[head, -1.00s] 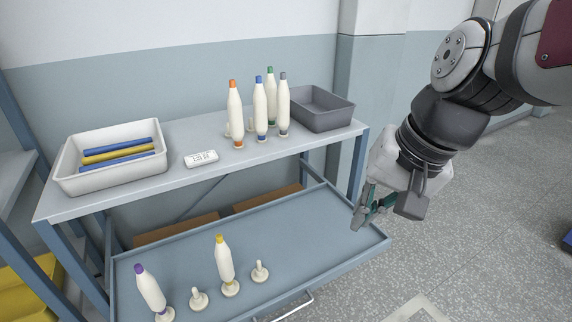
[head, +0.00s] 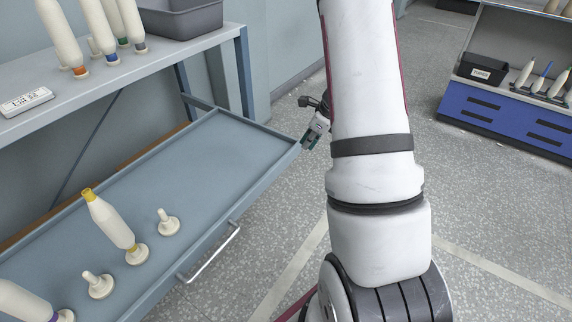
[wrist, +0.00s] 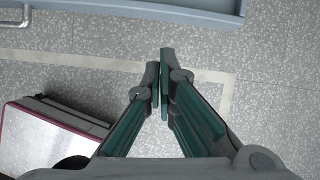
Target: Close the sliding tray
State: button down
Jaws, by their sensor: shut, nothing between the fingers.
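The sliding tray (head: 190,160) is blue-grey and stands pulled out below the tabletop. A metal handle (head: 212,256) is on its front edge. On the tray are a bobbin with a yellow top (head: 112,222), a bobbin partly cut off at the lower left (head: 20,301), and two bare pegs (head: 167,222). My gripper (head: 308,143) is just beyond the tray's right end, partly hidden by my arm. In the wrist view my gripper (wrist: 166,58) is shut and empty above the floor. The tray edge (wrist: 165,10) and a bit of the handle (wrist: 14,22) show at the top there.
The tabletop (head: 130,72) above the tray holds several bobbins (head: 100,30), a grey bin (head: 180,18) and a white label device (head: 26,101). A blue cabinet (head: 505,116) stands at the far right.

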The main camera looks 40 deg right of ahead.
jog(key=w+f+m+b, duration=0.1)
jog(key=w+f+b, duration=0.3)
jog(key=f, duration=0.8)
jog(key=shift+w+f+b, duration=0.2)
jog(key=shift+w+b, duration=0.1)
jog(key=shift+w, duration=1.1)
jog(key=shift+w, duration=0.1)
